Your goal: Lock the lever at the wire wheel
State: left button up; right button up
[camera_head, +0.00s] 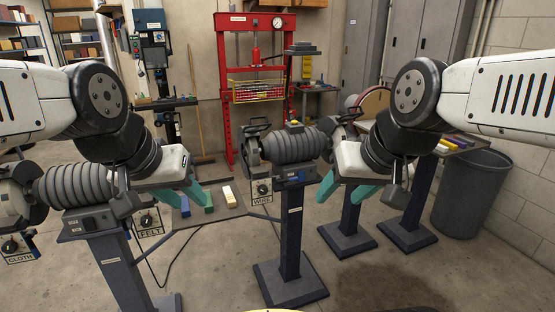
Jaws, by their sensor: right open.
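The wire wheel machine (292,147) is a grey buffer on a blue pedestal in the middle. A plate marked WIRE (262,199) hangs at its left side. A round black control (262,188) sits on that plate; I cannot tell its setting, or whether it is the lever. My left gripper (193,203) has its teal fingers apart and empty, left of the WIRE plate. My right gripper (340,198) is open and empty, just right of the machine's pedestal. Neither gripper touches the WIRE plate.
Another buffer (84,185) with FELT (149,223) and CLOTH (18,248) plates stands at left. A low tray (221,216) with coloured bars lies between the pedestals. A red press (229,100) stands behind, a grey bin (470,195) at right. The front floor is clear.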

aim_at(293, 179)
jog(key=i+l, duration=0.3)
jog(key=i, duration=0.2)
jog(key=i+l+u, duration=0.1)
jog(key=i+l, duration=0.2)
jog(key=i, duration=0.25)
